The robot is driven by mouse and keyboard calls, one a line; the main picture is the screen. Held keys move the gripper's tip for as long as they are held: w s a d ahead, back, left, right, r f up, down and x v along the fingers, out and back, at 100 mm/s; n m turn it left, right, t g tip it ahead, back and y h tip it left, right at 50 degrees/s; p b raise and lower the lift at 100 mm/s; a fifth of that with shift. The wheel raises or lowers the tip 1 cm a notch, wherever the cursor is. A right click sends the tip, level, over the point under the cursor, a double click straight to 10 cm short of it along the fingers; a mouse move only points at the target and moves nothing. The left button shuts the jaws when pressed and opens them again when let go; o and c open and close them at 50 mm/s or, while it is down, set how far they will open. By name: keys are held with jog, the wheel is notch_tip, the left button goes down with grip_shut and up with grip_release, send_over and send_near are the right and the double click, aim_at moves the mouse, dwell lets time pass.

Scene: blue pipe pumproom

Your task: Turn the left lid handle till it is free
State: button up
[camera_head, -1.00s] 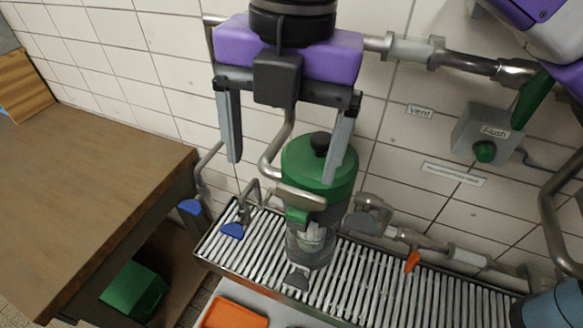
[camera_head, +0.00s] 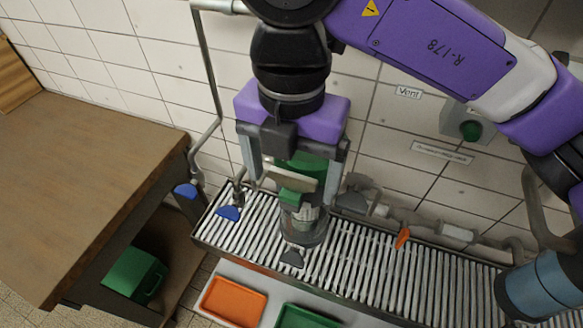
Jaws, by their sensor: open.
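The clear canister (camera_head: 303,226) with a green lid (camera_head: 308,162) stands on the slatted grate. A pale bar-like handle (camera_head: 291,179) with a green block (camera_head: 296,197) under it sits at the front left of the lid; it looks like the left lid handle. My gripper (camera_head: 293,186) is open and points down over the canister. One finger is left of the lid and handle, the other is right of them. I cannot tell whether either finger touches. The gripper's body hides the lid's top and black knob. A second lid handle is not clearly seen.
A wooden table (camera_head: 85,185) stands left. Orange (camera_head: 234,300) and green (camera_head: 307,317) trays lie in front. A green button box (camera_head: 470,130) is on the wall.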

jog(key=c, duration=1.4)
jog(key=shift+o, duration=0.2)
jog(key=shift+f+n+b, duration=0.2)
jog(key=shift+n+b, duration=0.1)
jog(key=shift+b, duration=0.35)
jog(key=shift+d+f+n+b, duration=0.1)
jog(key=shift+n+b, duration=0.8)
jog(key=shift+b, duration=0.25)
jog(key=shift+r+n+b, duration=0.25)
jog(key=shift+n+b, duration=0.6)
jog(key=shift+n, duration=0.25)
jog(key=o, duration=1.4)
jog(key=shift+c, duration=0.2)
jog(key=shift+r, duration=0.15)
